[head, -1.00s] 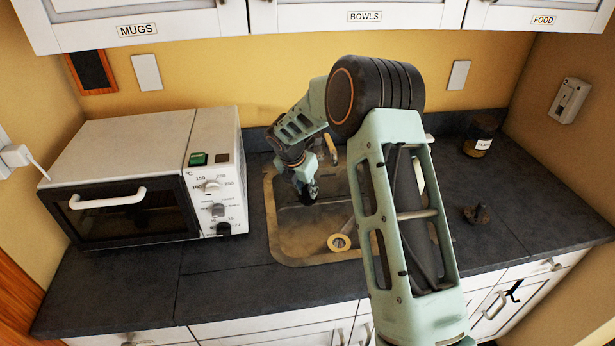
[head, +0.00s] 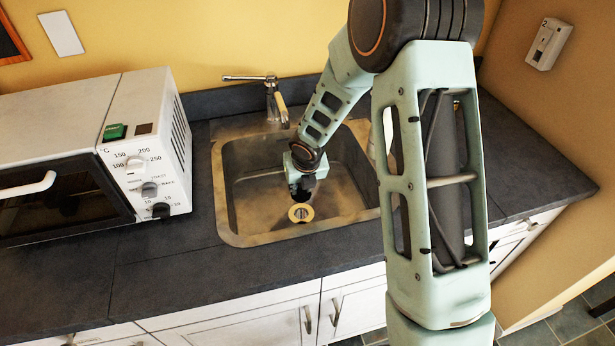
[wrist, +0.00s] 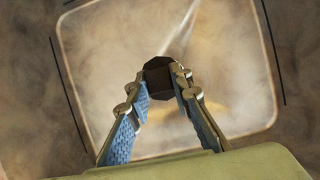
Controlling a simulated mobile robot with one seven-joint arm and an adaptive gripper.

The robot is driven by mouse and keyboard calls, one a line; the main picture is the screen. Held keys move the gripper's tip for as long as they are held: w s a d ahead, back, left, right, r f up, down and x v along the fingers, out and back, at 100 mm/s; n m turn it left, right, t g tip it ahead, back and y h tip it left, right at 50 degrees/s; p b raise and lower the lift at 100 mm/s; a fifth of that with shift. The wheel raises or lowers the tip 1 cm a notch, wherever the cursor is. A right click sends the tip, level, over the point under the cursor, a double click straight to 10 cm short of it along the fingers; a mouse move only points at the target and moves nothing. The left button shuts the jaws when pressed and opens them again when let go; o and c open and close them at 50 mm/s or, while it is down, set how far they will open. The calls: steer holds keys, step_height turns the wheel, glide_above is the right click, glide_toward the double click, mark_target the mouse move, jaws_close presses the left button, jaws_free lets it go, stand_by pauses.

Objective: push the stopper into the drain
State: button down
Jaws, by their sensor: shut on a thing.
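The drain (head: 300,213) shows as a pale brass ring in the floor of the steel sink (head: 240,229). My gripper (head: 302,193) points down inside the sink, just behind and above the drain in the head view. In the wrist view my gripper (wrist: 158,88) is shut on a small dark, faceted piece, which looks like the stopper (wrist: 160,72). In the head view the piece is hard to tell apart from the dark fingers. The exact gap between it and the drain cannot be told.
A tap (head: 275,100) stands behind the sink, close to my arm. A white toaster oven (head: 135,150) stands on the dark counter (head: 150,265) to the left. My arm hides part of the right counter.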

mark_target(302, 198)
steer(key=shift+s+f, duration=0.1)
steer(key=shift+s, duration=0.05)
stand_by(0.4)
steer(key=shift+f+b, duration=2.5)
steer(key=shift+f, duration=0.55)
steer(key=shift+f+b, duration=0.75)
steer(key=shift+f, duration=0.6)
stand_by(1.5)
steer(key=shift+s+f, duration=0.15)
stand_by(0.7)
steer(key=c, duration=1.8)
jaws_free()
steer(key=shift+f, duration=0.1)
steer(key=o, duration=0.6)
